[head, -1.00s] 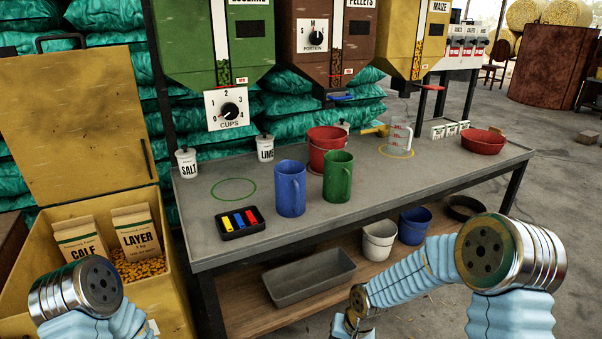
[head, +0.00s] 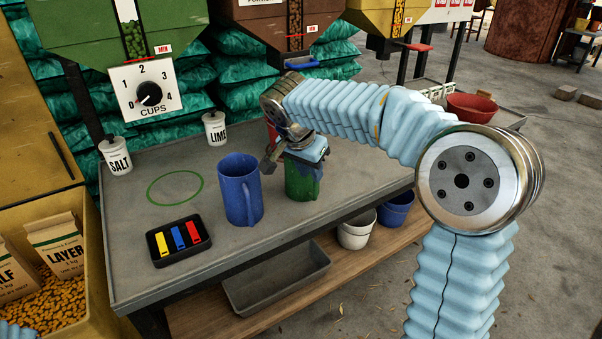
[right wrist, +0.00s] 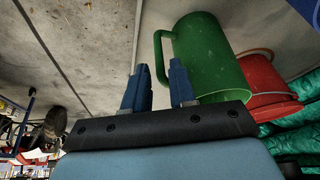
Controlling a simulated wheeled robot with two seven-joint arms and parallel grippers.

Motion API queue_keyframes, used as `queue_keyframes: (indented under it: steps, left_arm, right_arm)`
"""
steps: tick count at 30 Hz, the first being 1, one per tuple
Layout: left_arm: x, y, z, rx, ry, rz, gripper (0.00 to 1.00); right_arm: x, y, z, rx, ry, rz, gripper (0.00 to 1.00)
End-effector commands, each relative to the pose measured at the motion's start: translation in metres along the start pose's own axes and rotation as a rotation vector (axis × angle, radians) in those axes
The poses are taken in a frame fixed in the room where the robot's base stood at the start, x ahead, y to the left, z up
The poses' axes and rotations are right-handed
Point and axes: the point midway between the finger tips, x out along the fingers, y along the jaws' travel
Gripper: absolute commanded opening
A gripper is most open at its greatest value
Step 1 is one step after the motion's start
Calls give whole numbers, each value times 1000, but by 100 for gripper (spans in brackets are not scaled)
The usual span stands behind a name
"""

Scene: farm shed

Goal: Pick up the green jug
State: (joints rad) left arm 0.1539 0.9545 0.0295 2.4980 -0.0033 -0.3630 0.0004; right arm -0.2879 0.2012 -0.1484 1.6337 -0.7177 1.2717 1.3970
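The green jug (head: 301,186) stands upright on the grey bench, right of the blue jug (head: 239,190). My right gripper (head: 285,160) is above and in front of it, hiding its upper part in the head view. In the right wrist view the green jug (right wrist: 208,62) is close, with its handle at the fingertips. The right gripper (right wrist: 160,72) is open, its two fingers apart, with the handle's end appearing between them. I cannot tell whether they touch it. My left gripper is out of view.
A red bucket (right wrist: 268,78) is right behind the green jug. On the bench (head: 135,270) are a black tray with coloured blocks (head: 178,240), a salt pot (head: 116,156) and a lime pot (head: 214,128). Feed hoppers hang above the back.

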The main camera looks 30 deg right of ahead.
Motion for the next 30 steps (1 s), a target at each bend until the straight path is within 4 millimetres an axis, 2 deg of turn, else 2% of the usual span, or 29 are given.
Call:
queue_keyframes:
  steps: [7, 15, 23, 24, 29, 30]
  left_arm:
    - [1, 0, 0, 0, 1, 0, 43]
    - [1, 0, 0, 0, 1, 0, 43]
    - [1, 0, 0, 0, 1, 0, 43]
    - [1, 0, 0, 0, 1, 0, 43]
    - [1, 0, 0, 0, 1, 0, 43]
    - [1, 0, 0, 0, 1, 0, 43]
  right_arm:
    - [24, 0, 1, -2, -1, 1, 25]
    - [65, 0, 1, -1, -3, 3, 25]
    - [70, 0, 1, -1, -2, -1, 25]
    - [70, 0, 1, -1, -2, -1, 24]
    - [70, 0, 1, -2, -2, -1, 0]
    - [70, 0, 1, -2, -2, -1, 0]
